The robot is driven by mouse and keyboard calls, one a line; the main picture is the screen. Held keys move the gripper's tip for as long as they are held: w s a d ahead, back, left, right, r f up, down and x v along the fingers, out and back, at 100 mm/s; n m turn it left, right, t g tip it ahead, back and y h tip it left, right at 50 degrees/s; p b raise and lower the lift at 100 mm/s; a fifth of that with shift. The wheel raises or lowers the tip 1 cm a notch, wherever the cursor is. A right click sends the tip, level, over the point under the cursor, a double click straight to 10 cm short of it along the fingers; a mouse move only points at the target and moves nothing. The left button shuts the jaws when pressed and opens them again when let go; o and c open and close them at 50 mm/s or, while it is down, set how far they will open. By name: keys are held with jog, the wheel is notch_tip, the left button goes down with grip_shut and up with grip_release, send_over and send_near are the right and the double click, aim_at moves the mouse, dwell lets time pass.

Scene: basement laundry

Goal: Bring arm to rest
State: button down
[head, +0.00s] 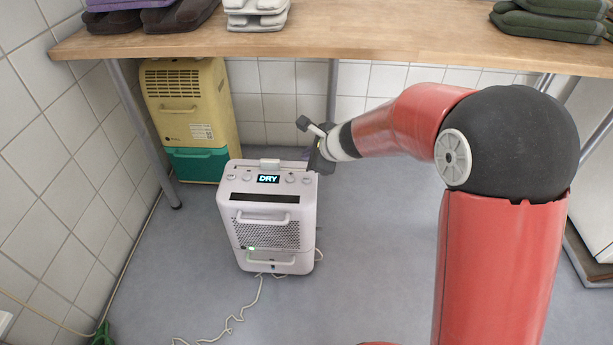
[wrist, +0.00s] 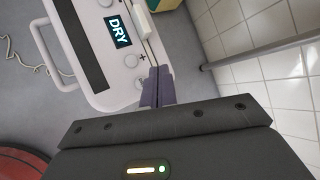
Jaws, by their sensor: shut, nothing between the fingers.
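My red arm reaches from the right in the head view, with my gripper (head: 308,157) at the right rear edge of a white dehumidifier (head: 268,215). The dehumidifier stands on the floor, and its display reads DRY. In the wrist view, my gripper (wrist: 157,75) has its fingers together with nothing between them. The fingertips overlap the edge of the dehumidifier's top (wrist: 90,45), near a button marked plus. I cannot tell whether they touch it.
A wooden table (head: 300,38) with folded cloths spans the back above the machine. A yellow and green appliance (head: 190,110) stands behind left. A white cord (head: 240,315) runs over the floor in front. Grey floor (head: 370,260) is clear to the right.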

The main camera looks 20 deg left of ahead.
jog(key=s+d+r+n+h+p, duration=0.1)
jog(key=s+d+r+n, duration=0.3)
jog(key=d+r, duration=0.25)
jog(key=s+d+r+n+p, duration=0.2)
jog(key=s+d+r+n, duration=0.2)
jog(key=d+r, duration=0.25)
jog(key=s+d+r+n+h+p, duration=0.2)
jog(key=s+d+r+n+h, duration=0.2)
jog(key=s+d, duration=1.5)
jog(key=d+n+h, duration=0.1)
jog(key=n+h, duration=0.1)
jog(key=n, duration=0.2)
jog(key=shift+s+r+h+p, duration=0.15)
jog(key=shift+s+h+p, duration=0.15)
jog(key=shift+d, duration=0.1)
